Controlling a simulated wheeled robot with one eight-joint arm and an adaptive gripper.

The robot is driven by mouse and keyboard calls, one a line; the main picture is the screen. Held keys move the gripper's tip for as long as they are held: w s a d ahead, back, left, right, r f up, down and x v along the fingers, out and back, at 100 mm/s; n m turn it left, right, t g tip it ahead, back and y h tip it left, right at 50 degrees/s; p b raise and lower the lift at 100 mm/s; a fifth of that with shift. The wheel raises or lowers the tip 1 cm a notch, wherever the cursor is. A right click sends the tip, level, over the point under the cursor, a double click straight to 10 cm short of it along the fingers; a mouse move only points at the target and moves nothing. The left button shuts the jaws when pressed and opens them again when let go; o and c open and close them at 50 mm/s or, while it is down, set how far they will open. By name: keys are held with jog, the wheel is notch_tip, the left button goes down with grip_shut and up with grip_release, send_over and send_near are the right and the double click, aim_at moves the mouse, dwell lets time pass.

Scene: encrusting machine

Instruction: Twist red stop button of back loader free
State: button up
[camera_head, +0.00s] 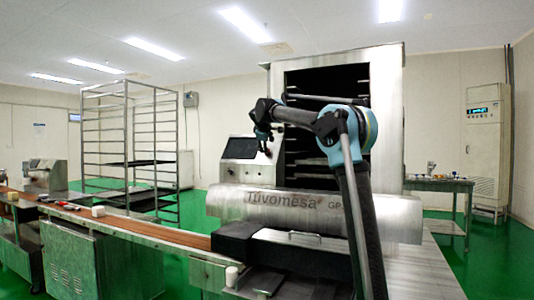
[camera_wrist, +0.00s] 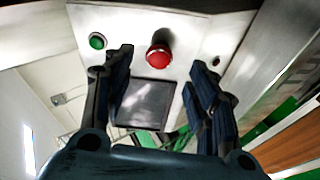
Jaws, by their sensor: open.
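The red stop button (camera_wrist: 158,56) is a round red knob on the metal control panel (camera_wrist: 190,22) in the wrist view. It shows between the two dark fingers of my gripper (camera_wrist: 161,60), which are spread apart on either side. The fingers hold nothing, and whether they touch the button cannot be told. In the head view my gripper (camera_head: 263,143) is by the right side of the machine's panel, next to the dark screen (camera_head: 240,148). The button cannot be made out there, as my gripper is in front of that part.
A green button (camera_wrist: 97,41) sits left of the red one, and a dark screen (camera_wrist: 148,102) lies below it in the wrist view. The large steel roller cover (camera_head: 280,205) stands in front of the panel. A brown conveyor (camera_head: 130,226) runs left, with a tall rack (camera_head: 127,140) behind.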

jog(key=shift+v, duration=2.35)
jog(key=s+d+f+m+g+h, duration=0.1)
jog(key=s+d+f+m+g, duration=0.25)
jog(key=s+d+f, duration=0.8)
jog(key=s+d+f+m+g+h, duration=0.15)
jog(key=s+d+f+m, duration=0.25)
jog(key=s+d+f, duration=0.75)
jog(key=s+d+f+m+g+y, duration=0.1)
jog(key=s+d+f+m+g, duration=0.1)
jog(key=s+f, duration=1.2)
jog(key=s+d+f+m+g+y, duration=0.2)
jog(key=s+d+f+m, duration=0.2)
jog(key=s+f, duration=1.1)
jog(key=s+d, duration=0.1)
jog(key=s, duration=0.5)
jog(key=shift+d+f, duration=0.2)
jog(key=shift+f, duration=0.05)
jog(key=shift+m, duration=0.25)
